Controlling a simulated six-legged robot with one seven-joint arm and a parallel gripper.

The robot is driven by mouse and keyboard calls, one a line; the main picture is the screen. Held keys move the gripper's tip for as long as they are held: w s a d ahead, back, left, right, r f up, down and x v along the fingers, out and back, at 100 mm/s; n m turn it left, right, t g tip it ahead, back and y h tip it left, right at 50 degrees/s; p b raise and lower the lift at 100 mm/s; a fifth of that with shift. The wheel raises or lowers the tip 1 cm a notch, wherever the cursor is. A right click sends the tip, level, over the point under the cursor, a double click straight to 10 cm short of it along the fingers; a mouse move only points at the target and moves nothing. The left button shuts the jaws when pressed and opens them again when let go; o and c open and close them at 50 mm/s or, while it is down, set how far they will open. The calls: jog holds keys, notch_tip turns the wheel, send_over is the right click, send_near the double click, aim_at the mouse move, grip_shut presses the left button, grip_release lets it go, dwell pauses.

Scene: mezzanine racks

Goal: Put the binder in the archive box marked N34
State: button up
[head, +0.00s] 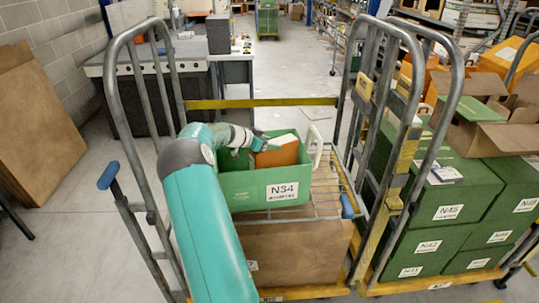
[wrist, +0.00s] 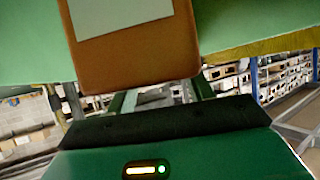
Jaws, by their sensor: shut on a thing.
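The green archive box (head: 240,190) with the white N34 label stands open on the wire shelf of a cart in the head view. The orange-brown binder (head: 280,156) shows inside the box's opening, above the front wall, tilted. Its lower edge is hidden behind that wall. My gripper (head: 259,143) is shut on the binder at the box's rear left; its fingertips are hard to make out. In the wrist view the brown binder (wrist: 140,62), with a pale label, fills the top middle, with green surfaces on either side. I cannot tell whether the binder touches the box floor.
A white loop-shaped thing (head: 315,147) stands at the box's right end. Cart uprights rise left and right. A brown carton (head: 295,250) sits below the shelf. Green boxes with other labels, such as N45 (head: 447,212), are stacked on the right. A grey desk (head: 150,65) stands behind left.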

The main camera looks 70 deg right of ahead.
aim_at(270, 154)
notch_tip(270, 154, down, 5)
jog(key=shift+d+f, duration=0.1)
jog(key=o, duration=1.6)
jog(key=v, duration=0.7)
jog(key=shift+a, duration=0.25)
